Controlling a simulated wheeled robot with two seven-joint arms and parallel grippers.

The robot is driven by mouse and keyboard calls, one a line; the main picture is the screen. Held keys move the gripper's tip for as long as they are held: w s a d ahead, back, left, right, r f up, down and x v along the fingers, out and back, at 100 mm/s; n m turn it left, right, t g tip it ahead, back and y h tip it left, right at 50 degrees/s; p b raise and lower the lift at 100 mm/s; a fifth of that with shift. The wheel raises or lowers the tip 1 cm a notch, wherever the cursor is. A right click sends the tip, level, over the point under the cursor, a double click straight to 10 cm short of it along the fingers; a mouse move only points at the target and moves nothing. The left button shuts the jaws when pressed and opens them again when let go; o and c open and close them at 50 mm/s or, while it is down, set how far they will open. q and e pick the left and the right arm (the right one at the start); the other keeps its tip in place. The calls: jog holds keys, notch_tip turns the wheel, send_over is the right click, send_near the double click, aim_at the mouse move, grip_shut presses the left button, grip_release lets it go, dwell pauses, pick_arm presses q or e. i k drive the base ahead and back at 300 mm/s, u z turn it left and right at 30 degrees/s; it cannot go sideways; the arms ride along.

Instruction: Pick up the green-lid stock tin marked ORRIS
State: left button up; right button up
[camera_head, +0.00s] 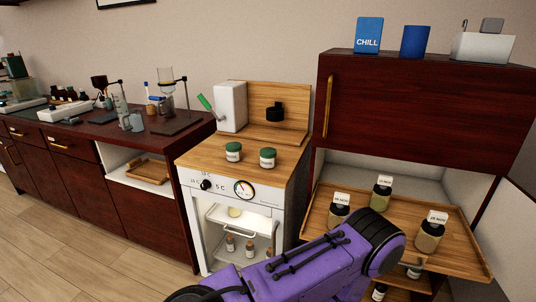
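Two small tins with green lids stand upright on the wooden top of the white cooler cabinet: a left tin (233,152) and a right tin (267,158). Both have pale bands with print too small to read, so I cannot tell which one is ORRIS. They stand a short way apart, with nothing touching them. Neither of my grippers is in view; only a purple link of my own arm crosses the bottom of the picture.
A white box with a green lever (231,107) stands behind the tins. Dark-lidded jars with white tags, including a front jar (430,234), stand on the wooden pull-out shelf (465,255) at right. The dark cabinet (425,105) overhangs that shelf.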

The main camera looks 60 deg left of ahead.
aim_at(268, 155)
jog(key=u, duration=0.6)
jog(key=i, duration=0.75)
jog(key=u, duration=0.75)
